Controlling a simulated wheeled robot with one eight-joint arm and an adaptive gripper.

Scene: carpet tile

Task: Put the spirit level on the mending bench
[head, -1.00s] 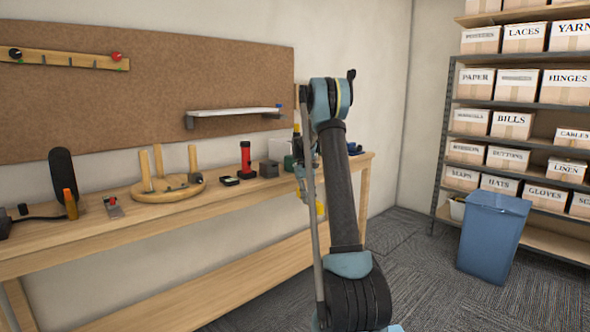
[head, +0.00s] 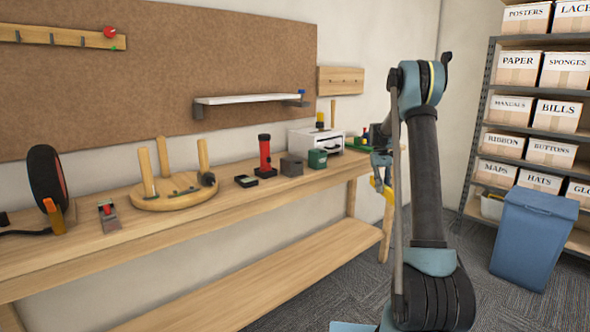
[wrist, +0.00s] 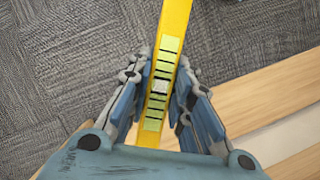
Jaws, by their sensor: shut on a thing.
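The spirit level is a long yellow bar (wrist: 176,22) with a pale vial strip in the wrist view. My gripper (wrist: 162,65) is shut on it, with a finger on each side. In the head view the yellow level (head: 387,193) shows in part below my gripper (head: 380,163), beyond the bench's right end; my arm partly hides both. The mending bench (head: 250,199) is a long wooden table along the wall with a lower shelf. In the wrist view carpet lies below the level, and a wooden edge (wrist: 270,105) shows at right.
The front strip is mostly bare. A blue bin (head: 533,240) stands by shelves of cartons at right.

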